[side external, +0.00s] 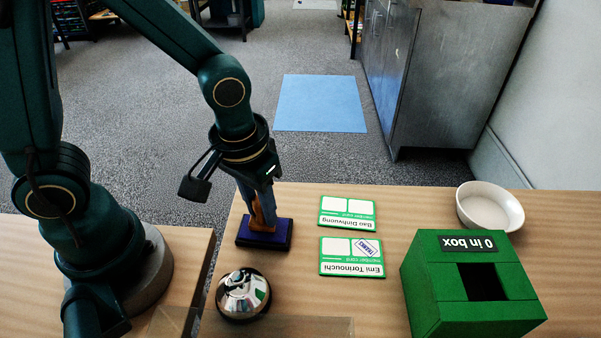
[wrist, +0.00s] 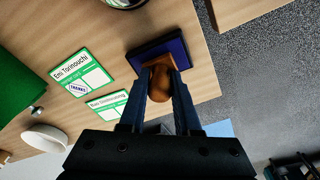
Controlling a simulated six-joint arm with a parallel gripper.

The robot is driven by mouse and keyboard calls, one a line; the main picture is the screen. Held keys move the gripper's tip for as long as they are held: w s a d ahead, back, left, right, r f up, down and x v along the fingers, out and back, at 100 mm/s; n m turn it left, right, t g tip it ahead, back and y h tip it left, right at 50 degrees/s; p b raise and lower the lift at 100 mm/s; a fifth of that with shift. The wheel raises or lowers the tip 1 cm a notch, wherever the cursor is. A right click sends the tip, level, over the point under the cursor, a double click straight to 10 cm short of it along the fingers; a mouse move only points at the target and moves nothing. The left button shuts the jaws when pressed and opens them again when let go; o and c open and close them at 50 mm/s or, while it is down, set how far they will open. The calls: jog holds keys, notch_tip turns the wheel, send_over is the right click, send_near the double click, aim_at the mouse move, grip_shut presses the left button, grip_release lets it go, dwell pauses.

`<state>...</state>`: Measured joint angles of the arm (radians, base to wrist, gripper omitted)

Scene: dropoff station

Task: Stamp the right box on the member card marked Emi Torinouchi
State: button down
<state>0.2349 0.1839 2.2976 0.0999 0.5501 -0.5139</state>
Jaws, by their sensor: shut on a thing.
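My gripper (side external: 257,207) is shut on a wooden-handled stamp (side external: 266,224), which stands upright at a dark blue ink pad (side external: 247,240). In the wrist view the stamp's round brown handle (wrist: 160,93) is between the fingers, with the pad (wrist: 184,49) behind it; the stamp's face is hidden. The green-edged Emi Torinouchi card (side external: 338,268) lies right of the pad in the side view, its print upside down there. A blue THANKS mark (side external: 366,248) is in its picture-right box; the other box (side external: 335,246) is blank. In the wrist view the card (wrist: 80,72) reads upright, mark in its left box.
A Bao Dinhvuong card (side external: 347,213) with blank boxes lies behind the Emi card. A silver bell (side external: 243,295) stands in front of the pad. A green in box (side external: 425,290) and a white bowl (side external: 490,205) stand at the right.

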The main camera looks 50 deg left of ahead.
jog(key=shift+r, duration=3.25)
jog(key=shift+w+r+n, duration=0.2)
jog(key=shift+w+n, duration=0.1)
jog(key=w+d+f, duration=0.2)
jog(key=w+d, duration=0.4)
jog(key=d, duration=0.4)
jog(key=shift+w+a+f, duration=0.1)
jog(key=shift+w+f, duration=0.05)
jog(key=shift+f, duration=2.8)
jog(key=shift+f, duration=0.5)
notch_tip(320, 180, up, 7)
